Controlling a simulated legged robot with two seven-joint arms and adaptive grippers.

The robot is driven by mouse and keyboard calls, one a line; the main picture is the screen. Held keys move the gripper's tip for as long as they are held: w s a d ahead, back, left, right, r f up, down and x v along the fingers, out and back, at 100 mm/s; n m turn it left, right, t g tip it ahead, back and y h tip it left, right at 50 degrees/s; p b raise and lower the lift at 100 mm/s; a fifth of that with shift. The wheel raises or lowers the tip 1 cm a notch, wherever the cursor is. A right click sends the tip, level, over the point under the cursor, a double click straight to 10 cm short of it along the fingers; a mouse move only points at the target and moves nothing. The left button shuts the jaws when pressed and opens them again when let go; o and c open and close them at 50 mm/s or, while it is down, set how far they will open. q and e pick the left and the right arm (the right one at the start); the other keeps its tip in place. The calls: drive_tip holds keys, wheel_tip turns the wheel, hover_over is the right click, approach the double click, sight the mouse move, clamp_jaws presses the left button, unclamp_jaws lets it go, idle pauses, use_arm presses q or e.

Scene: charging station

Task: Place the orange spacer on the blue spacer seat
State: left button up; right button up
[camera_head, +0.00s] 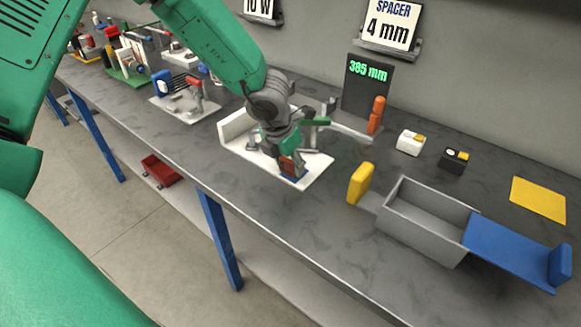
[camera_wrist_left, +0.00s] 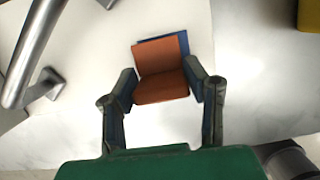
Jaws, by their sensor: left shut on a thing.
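My left gripper (camera_head: 284,160) is over the right part of a white fixture (camera_head: 315,168) on the bench. It is shut on the orange spacer (camera_head: 289,166), an orange block. In the left wrist view the spacer (camera_wrist_left: 160,72) sits between the two fingertips (camera_wrist_left: 163,90). The blue seat (camera_wrist_left: 181,43) shows as a thin strip along the spacer's top and right edges. In the head view a bit of the blue seat (camera_head: 297,178) shows just under the spacer. The spacer covers most of the seat. I cannot tell whether they touch. My right gripper is not in view.
A metal bar (camera_wrist_left: 32,48) stands left of the spacer in the left wrist view. An orange-handled clamp (camera_head: 376,115) and a display (camera_head: 367,85) stand behind the fixture. A grey box (camera_head: 420,235) with a blue lid (camera_head: 515,250) and a yellow block (camera_head: 360,183) are to the right.

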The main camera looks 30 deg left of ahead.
use_arm(q)
drive_tip(key=shift+a+f, duration=0.1)
drive_tip(key=shift+f, duration=0.25)
drive_tip(key=shift+c, duration=0.4)
drive_tip(key=shift+r, duration=0.1)
drive_tip(key=shift+c, duration=0.4)
drive_tip(key=shift+d+r, duration=0.1)
drive_tip(key=shift+d, duration=0.75)
drive_tip(key=o, duration=1)
drive_tip(key=shift+o, duration=0.2)
drive_tip(key=shift+a+f, duration=0.25)
drive_tip(key=shift+a, duration=0.3)
drive_tip(key=shift+a+r, duration=0.1)
drive_tip(key=shift+r, duration=0.05)
drive_tip(key=p+v, duration=0.3)
drive_tip(key=v, duration=0.9)
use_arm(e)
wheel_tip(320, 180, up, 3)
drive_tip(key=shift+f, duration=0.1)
use_arm(q)
drive_tip(key=shift+d+r, duration=0.15)
drive_tip(key=shift+d, duration=0.3)
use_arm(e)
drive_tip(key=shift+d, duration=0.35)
